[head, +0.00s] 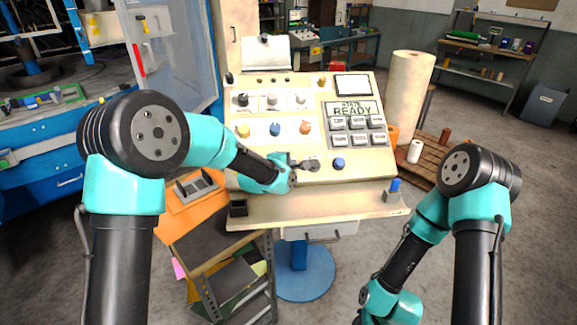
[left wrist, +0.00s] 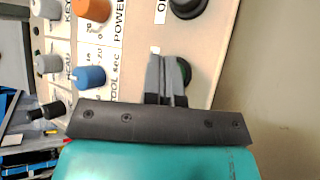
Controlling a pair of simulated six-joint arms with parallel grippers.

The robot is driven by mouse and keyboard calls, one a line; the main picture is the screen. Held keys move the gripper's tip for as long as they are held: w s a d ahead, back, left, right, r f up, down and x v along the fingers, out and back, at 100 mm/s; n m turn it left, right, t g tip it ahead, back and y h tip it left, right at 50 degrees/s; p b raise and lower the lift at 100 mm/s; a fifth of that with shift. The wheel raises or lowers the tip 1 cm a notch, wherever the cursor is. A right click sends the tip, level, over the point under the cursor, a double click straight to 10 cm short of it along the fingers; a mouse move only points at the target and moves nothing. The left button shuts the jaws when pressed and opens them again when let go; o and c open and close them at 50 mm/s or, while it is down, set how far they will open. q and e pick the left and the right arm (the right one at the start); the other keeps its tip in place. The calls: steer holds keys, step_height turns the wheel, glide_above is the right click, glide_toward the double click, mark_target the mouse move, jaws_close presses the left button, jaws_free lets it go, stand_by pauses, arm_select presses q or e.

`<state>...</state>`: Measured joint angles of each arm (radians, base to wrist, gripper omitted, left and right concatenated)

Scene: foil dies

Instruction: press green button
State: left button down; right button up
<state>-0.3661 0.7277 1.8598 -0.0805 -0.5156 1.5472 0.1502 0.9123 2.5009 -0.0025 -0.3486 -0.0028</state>
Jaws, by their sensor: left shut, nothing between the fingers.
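The green button (left wrist: 186,72) shows in the left wrist view as a dark green rounded edge, mostly hidden behind my fingers. It is on the beige control panel (head: 355,172). In the head view my left arm covers the place and I cannot make the button out. My left gripper (head: 292,166) is at the lower part of the panel, shut and empty. In the left wrist view its two fingers (left wrist: 166,78) are together, pointing at the panel and overlapping the button. Whether they touch it I cannot tell. My right gripper is outside the views.
A black round button (head: 312,165) is right beside the left gripper, with a blue button (head: 338,164) further right. Blue (head: 275,129) and orange (head: 306,127) knobs sit above. A ledge (head: 330,208) runs below. A paper roll (head: 408,95) stands to the right.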

arm_select(q)
steer(key=shift+w+f, duration=0.3)
steer(key=shift+f, duration=0.1)
stand_by(0.6)
stand_by(0.3)
steer(key=shift+s+r, duration=0.55)
steer(key=shift+r, duration=0.25)
steer(key=s+r, duration=0.1)
steer(key=r, duration=0.1)
steer(key=s+r, duration=0.2)
steer(key=shift+d, duration=0.2)
stand_by(0.8)
